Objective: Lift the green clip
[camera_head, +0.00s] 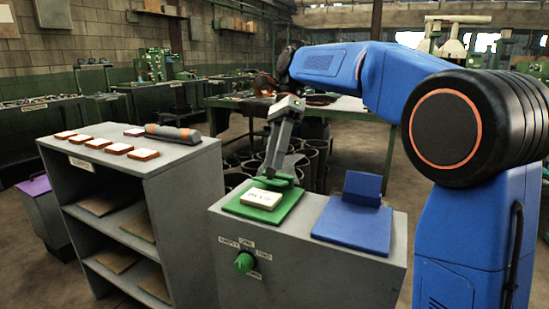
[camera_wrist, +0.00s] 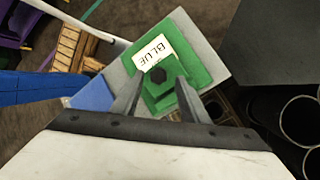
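The green clip (camera_head: 272,182) is at the back of a green pad (camera_head: 284,206) on the grey cabinet top. A white block (camera_head: 261,198) lies on the pad in front of it; the wrist view shows the word BLUE on this block (camera_wrist: 153,51). My gripper (camera_head: 271,174) points down at the clip. Contact between fingers and clip is not clear.
A blue pad (camera_head: 350,221) with a raised blue plate (camera_head: 362,187) lies on the right of the cabinet top. A green dial (camera_head: 244,262) is on the cabinet front. The shelf unit (camera_head: 165,163) at left carries several tiles and a dark roll (camera_head: 173,133).

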